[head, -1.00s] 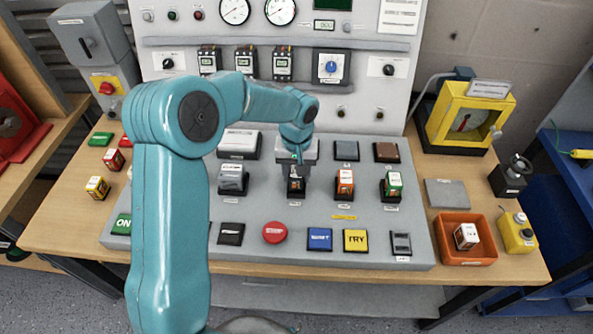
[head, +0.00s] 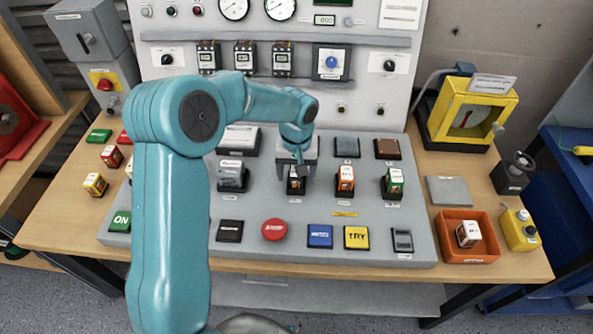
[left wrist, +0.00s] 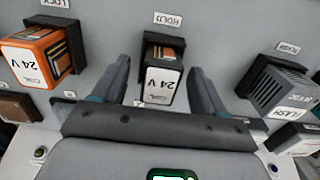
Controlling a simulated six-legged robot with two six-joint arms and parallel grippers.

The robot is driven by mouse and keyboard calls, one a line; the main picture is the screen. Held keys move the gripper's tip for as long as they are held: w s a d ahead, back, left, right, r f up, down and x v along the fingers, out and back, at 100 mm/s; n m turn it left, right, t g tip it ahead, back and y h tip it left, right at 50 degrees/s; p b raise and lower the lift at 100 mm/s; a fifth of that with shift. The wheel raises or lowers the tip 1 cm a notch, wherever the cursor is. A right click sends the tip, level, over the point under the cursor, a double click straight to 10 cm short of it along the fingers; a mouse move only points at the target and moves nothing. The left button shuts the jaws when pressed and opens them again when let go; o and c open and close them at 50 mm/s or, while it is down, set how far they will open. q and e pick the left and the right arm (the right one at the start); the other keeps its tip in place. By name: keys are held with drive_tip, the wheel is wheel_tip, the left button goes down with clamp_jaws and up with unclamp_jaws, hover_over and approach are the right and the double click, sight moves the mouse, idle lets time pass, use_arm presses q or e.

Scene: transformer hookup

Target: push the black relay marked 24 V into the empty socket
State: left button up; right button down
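The black relay marked 24 V (head: 296,184) stands in a black socket on the grey sloping panel, between a grey relay and an orange one. In the left wrist view the relay (left wrist: 161,86) shows its white label, and the socket (left wrist: 151,41) sits by a HOLD plate. I cannot tell how deep the relay sits. My left gripper (head: 297,167) is over it. In the left wrist view its two fingers (left wrist: 161,88) are apart, one on each side of the relay, with gaps between. My right gripper is out of view.
The grey relay (head: 232,177), orange relay (left wrist: 32,59) and green relay (head: 393,182) stand close by in sockets. Buttons, including a red one (head: 274,229), line the panel's front. An orange tray (head: 445,250) at right holds a white-labelled relay (head: 468,234). Loose relays lie at left.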

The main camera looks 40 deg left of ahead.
use_arm(q)
drive_tip(key=shift+r, duration=0.1)
drive_tip(key=shift+r+p, duration=1.75)
drive_tip(key=shift+r, duration=0.75)
drive_tip(key=shift+r, duration=0.1)
wheel_tip(320, 180, up, 16)
drive_tip(key=shift+r, duration=0.1)
